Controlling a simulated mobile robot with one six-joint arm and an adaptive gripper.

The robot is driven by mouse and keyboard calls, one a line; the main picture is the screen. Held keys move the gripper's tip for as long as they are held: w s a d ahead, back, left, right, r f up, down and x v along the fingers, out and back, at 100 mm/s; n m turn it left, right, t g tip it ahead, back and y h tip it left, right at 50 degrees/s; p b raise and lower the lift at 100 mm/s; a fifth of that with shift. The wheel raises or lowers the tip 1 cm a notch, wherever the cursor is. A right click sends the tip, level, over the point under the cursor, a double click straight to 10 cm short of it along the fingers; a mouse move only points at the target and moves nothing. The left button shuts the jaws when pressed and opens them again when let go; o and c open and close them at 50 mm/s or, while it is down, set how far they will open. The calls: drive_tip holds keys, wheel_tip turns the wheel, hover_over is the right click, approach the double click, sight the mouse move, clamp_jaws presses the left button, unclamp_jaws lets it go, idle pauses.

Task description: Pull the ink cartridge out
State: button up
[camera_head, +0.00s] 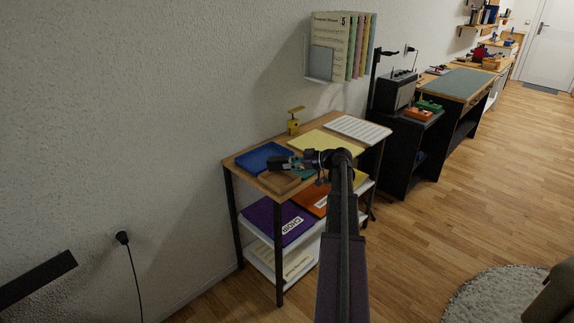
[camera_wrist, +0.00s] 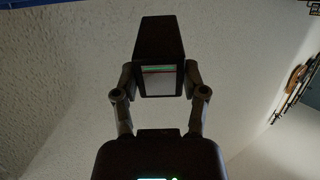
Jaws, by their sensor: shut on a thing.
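My gripper (camera_head: 284,163) is over the small table, above the border between the blue tray and the brown tray. It is shut on a dark block, which looks like the ink cartridge (camera_wrist: 161,38). In the wrist view my gripper (camera_wrist: 160,80) has one finger on each side of the block. The end facing the camera has a pale panel with a green and a reddish stripe. In the head view the cartridge (camera_head: 275,165) is a small dark shape at the fingertips. No slot or housing shows around it in the wrist view.
The blue tray (camera_head: 257,158) and brown tray (camera_head: 276,184) lie at the table's left. A yellow upright device (camera_head: 293,126) stands at the back edge. A yellow sheet (camera_head: 325,139) and a white ruled pad (camera_head: 358,127) lie to the right. Folders fill the shelf below.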

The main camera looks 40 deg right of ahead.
drive_tip(key=shift+f+b, duration=1.95)
drive_tip(key=shift+f, duration=0.3)
drive_tip(key=o, duration=1.3)
drive_tip(key=shift+c, duration=0.2)
drive_tip(key=shift+s+d, duration=0.1)
drive_tip(key=shift+p+v, duration=0.6)
drive_tip(key=shift+v, duration=1.75)
